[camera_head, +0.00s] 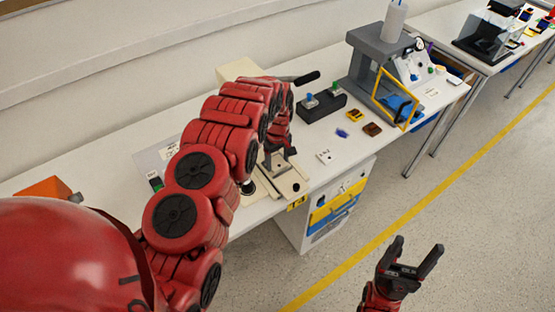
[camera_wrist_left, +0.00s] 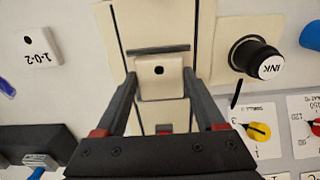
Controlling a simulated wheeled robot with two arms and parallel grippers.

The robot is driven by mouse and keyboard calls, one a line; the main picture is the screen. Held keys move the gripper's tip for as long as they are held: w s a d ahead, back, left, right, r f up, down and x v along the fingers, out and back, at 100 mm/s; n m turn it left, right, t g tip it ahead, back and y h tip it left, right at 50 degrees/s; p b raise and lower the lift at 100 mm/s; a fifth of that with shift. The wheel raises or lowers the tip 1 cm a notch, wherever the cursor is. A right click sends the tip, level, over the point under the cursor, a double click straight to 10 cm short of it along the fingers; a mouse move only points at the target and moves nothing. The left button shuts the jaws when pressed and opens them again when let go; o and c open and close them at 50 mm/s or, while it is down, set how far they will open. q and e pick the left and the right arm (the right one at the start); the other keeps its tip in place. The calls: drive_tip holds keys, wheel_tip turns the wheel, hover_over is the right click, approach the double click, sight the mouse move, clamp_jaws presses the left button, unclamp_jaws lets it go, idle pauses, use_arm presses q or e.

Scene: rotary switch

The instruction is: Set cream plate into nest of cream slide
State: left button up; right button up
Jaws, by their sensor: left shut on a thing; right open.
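My left gripper (camera_wrist_left: 160,82) is shut on the cream plate (camera_wrist_left: 147,90), a small cream block with a dark round hole in its face. In the left wrist view the plate lies between the two fingertips, over the cream slide (camera_wrist_left: 150,22), a long cream piece with dark edge lines. A dark slot line crosses the slide just beyond the plate. I cannot tell whether the plate touches the slide. In the head view the left gripper (camera_head: 279,163) is over the bench, partly hidden by my arm. My right gripper (camera_head: 417,248) is open and empty, out over the floor.
A white 1-0-2 block (camera_wrist_left: 36,46) lies on the other side. A dark switch box (camera_head: 322,106) and a grey press (camera_head: 376,60) stand further along the bench.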

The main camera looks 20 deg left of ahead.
sight(278, 163)
use_arm(q)
drive_tip(key=shift+f, duration=0.15)
drive_tip(key=o, duration=1.5)
drive_tip(key=shift+r+b, duration=0.3)
drive_tip(key=shift+r, duration=0.3)
wheel_tip(278, 163, up, 5)
drive_tip(key=shift+f, duration=0.2)
wheel_tip(278, 163, up, 12)
drive_tip(key=p, duration=1.1)
drive_tip(key=shift+f, duration=0.2)
